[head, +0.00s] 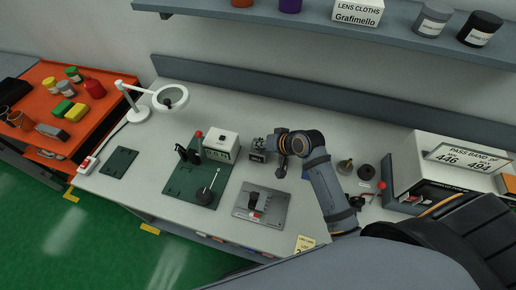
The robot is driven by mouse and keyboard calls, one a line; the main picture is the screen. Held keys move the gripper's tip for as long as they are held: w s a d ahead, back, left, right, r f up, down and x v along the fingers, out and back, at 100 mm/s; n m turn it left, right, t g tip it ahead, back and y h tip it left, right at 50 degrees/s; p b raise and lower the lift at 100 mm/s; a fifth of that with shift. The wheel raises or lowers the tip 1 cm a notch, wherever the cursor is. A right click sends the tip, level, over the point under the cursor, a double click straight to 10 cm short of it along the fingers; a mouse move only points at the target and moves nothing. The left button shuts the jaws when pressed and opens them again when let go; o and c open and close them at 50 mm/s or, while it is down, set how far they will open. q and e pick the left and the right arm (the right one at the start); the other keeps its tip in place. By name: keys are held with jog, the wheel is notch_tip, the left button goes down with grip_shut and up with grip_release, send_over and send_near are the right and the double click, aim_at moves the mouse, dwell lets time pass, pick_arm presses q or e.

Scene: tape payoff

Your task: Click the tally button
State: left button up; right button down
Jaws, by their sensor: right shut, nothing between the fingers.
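My right arm reaches in from the lower right. My left gripper is not in view.
A white box (221,142) and a green plate with upright posts (180,187) stand to the left. A grey plate with a black fixture (272,213) lies in front. A white machine (408,165) stands right. A magnifier lamp (140,113) stands at back left.

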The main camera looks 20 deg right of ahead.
aim_at(260, 151)
jog(key=shift+f, duration=0.6)
dwell(0.8)
jog(key=shift+r+p, duration=0.9)
jog(key=shift+p, duration=0.15)
notch_tip(260, 151, up, 5)
jog(key=p, duration=0.6)
jog(key=shift+r, duration=0.1)
dwell(0.4)
